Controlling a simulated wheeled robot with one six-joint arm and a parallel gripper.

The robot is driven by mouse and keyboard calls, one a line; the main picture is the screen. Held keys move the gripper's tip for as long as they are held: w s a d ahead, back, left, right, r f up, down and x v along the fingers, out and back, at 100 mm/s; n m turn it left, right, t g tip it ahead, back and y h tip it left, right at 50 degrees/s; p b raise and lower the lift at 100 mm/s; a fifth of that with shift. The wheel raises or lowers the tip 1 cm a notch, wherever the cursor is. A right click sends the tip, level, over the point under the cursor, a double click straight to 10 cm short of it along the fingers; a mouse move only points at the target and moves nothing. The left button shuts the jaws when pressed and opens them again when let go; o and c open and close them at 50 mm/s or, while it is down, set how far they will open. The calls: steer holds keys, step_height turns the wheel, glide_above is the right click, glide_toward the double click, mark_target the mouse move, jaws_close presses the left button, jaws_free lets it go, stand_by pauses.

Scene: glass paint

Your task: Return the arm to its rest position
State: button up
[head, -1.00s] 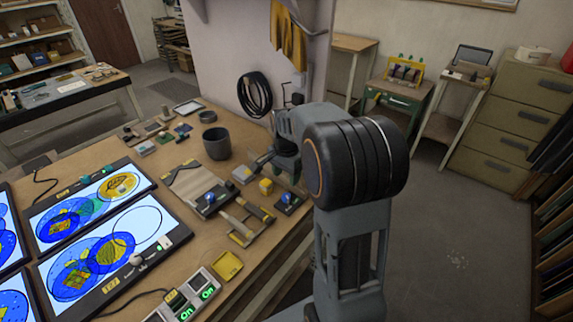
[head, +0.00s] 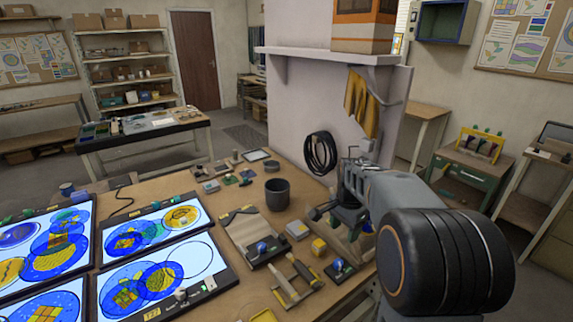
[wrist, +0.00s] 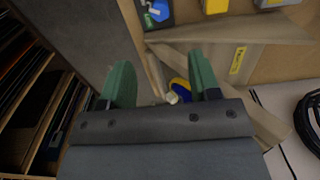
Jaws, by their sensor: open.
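My arm is folded at the right of the head view, with its large dark round joint close to the camera. My gripper (head: 322,211) reaches out near the right edge of the wooden workbench (head: 150,190), above its top. In the wrist view my gripper (wrist: 160,80) shows two green fingers spread apart, with nothing held between them.
Lit panels (head: 165,280) with blue and yellow discs cover the bench's left part. A dark cup (head: 277,193), a yellow block (head: 319,246) and small tools lie near my gripper. A wall with a black cable coil (head: 320,152) stands behind it.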

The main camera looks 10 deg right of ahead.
steer(key=s+a+n+t, duration=0.2)
steer(key=s+a+n, duration=0.2)
steer(key=s+n, duration=0.2)
steer(key=s+a+n+t, duration=0.2)
steer(key=s+a+n, duration=0.3)
steer(key=s, duration=0.5)
steer(key=shift+a+r+n, duration=0.3)
steer(key=shift+r+n, duration=0.15)
steer(key=shift+n, duration=0.75)
